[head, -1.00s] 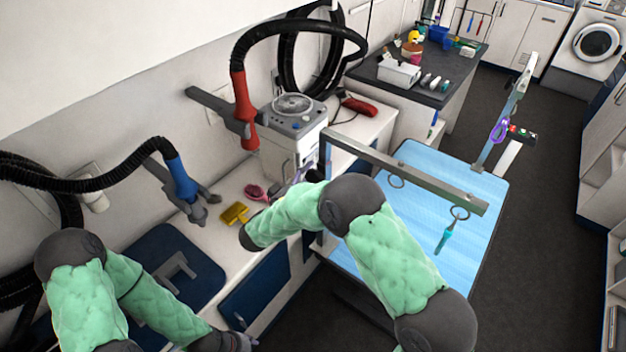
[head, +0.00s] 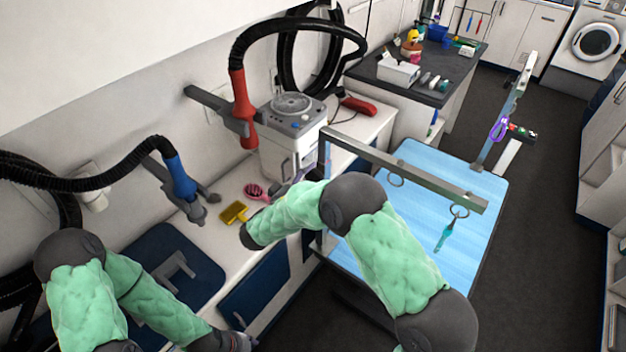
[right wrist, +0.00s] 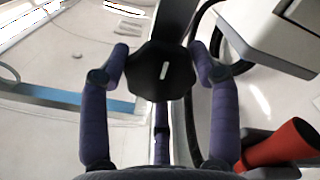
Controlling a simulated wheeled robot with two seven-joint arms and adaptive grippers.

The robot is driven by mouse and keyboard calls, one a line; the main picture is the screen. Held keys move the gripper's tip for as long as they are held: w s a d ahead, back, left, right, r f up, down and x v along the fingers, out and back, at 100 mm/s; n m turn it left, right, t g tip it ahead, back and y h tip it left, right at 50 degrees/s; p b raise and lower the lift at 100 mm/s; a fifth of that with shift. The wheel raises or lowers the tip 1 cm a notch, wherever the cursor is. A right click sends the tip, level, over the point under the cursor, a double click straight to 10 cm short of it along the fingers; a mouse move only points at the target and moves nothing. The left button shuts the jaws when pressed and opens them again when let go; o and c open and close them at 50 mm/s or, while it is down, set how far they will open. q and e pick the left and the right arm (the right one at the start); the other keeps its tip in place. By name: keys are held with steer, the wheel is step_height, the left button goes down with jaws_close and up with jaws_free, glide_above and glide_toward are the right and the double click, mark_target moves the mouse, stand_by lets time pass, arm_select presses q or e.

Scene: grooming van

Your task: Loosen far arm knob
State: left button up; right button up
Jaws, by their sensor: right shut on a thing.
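A black lobed knob (right wrist: 162,72) with a white mark fills the middle of the right wrist view. In the head view my right gripper (head: 296,182) is partly hidden behind my green-sleeved forearm, beside the post (head: 325,158) of the grooming arm (head: 400,165). The knob cannot be made out there. My left gripper (head: 242,342) is low at the bottom edge, dark and small; its fingers are unclear.
The blue grooming table (head: 470,215) lies under the grooming arm, with a teal loop tool (head: 445,235) hanging from it. A yellow brush (head: 234,212) and a pink brush (head: 256,190) lie on the white counter. A red dryer nozzle (head: 242,105) hangs at the wall.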

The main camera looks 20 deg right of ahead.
steer(key=shift+w+a+r+n+b, duration=0.1)
steer(key=shift+r+n+b, duration=0.1)
steer(key=shift+n+b, duration=0.6)
steer(key=n, duration=0.7)
steer(key=shift+n, duration=0.3)
steer(key=n+p, duration=0.1)
steer(key=n, duration=0.4)
steer(key=n+p, duration=0.2)
steer(key=n, duration=0.4)
steer(key=shift+f, duration=0.15)
steer(key=shift+f+n+p, duration=0.15)
steer(key=shift+n+p, duration=0.15)
steer(key=shift+n, duration=0.2)
steer(key=shift+f, duration=0.1)
